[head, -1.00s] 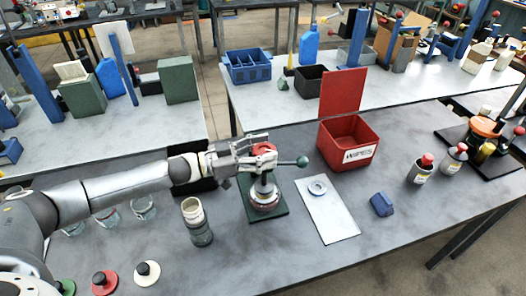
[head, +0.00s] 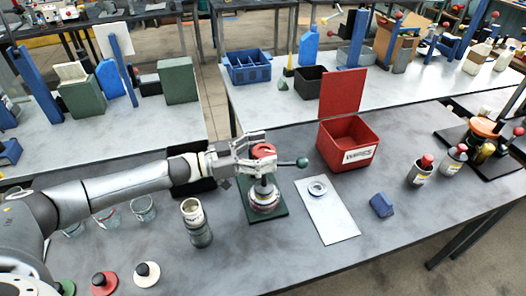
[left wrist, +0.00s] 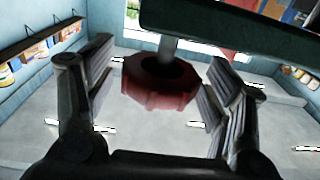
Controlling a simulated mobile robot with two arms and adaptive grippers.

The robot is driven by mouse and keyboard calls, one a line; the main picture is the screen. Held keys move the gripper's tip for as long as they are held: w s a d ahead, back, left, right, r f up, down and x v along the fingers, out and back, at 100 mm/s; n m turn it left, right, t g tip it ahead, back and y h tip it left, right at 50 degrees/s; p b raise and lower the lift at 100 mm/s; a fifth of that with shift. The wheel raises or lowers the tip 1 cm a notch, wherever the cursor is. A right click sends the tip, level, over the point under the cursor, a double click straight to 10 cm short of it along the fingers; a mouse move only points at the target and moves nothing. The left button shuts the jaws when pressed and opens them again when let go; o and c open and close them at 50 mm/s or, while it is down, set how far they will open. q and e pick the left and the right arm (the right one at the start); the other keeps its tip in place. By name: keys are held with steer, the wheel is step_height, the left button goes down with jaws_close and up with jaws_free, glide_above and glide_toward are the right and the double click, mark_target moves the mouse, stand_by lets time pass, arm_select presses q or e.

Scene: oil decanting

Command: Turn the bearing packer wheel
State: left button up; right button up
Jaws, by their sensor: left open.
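The bearing packer (head: 264,197) stands upright on a green base plate (head: 281,210) on the grey table. Its red wheel (head: 263,150) is at the top, with a bar ending in a green ball (head: 302,162) to the right. My left gripper (head: 255,151) is at the height of the wheel, reaching in from the left. In the left wrist view the red wheel (left wrist: 160,85) lies between the two open fingers, with a gap on each side. The gripper hides part of the packer's top in the head view. My right gripper is not in view.
A grey-green jar (head: 197,225) stands left of the packer. A white board (head: 333,222) with a metal ring (head: 317,188), a red open box (head: 344,152) and a blue block (head: 382,205) are to the right. Glass jars (head: 143,208) stand below my left arm.

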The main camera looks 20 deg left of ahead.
arm_select(q)
steer(key=v, duration=1.2)
steer(key=shift+r, duration=0.1)
